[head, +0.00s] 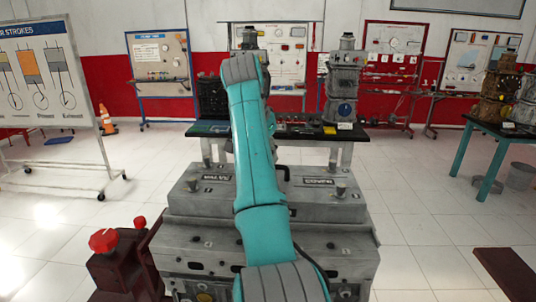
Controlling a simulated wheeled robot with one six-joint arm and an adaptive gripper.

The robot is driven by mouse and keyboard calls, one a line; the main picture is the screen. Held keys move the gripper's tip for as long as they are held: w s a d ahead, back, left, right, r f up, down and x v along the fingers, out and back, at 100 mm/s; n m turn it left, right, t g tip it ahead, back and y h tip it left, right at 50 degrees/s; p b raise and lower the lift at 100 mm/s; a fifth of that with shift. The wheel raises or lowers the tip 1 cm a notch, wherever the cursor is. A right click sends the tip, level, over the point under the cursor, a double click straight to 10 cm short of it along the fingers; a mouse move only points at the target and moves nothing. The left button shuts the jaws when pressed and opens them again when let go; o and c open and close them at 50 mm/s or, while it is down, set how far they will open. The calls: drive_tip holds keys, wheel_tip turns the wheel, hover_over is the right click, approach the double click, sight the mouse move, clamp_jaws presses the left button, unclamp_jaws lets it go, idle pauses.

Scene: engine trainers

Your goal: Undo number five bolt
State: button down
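The grey engine trainer block (345,212) stands in front of me. My teal arm crosses its middle and hides part of its top and front. Dark bolt-like knobs show on its top, one at the left (193,183) and one at the right (341,188). Small marks near them are too small to read, so I cannot tell which bolt is number five. My gripper is not visible; the arm's far end bends down behind its own upper link.
A dark table (376,134) with an engine model (343,85) stands behind the block. A red-knobbed stand (103,241) is at the front left. A whiteboard (45,75) stands left, a teal-legged table (487,160) right.

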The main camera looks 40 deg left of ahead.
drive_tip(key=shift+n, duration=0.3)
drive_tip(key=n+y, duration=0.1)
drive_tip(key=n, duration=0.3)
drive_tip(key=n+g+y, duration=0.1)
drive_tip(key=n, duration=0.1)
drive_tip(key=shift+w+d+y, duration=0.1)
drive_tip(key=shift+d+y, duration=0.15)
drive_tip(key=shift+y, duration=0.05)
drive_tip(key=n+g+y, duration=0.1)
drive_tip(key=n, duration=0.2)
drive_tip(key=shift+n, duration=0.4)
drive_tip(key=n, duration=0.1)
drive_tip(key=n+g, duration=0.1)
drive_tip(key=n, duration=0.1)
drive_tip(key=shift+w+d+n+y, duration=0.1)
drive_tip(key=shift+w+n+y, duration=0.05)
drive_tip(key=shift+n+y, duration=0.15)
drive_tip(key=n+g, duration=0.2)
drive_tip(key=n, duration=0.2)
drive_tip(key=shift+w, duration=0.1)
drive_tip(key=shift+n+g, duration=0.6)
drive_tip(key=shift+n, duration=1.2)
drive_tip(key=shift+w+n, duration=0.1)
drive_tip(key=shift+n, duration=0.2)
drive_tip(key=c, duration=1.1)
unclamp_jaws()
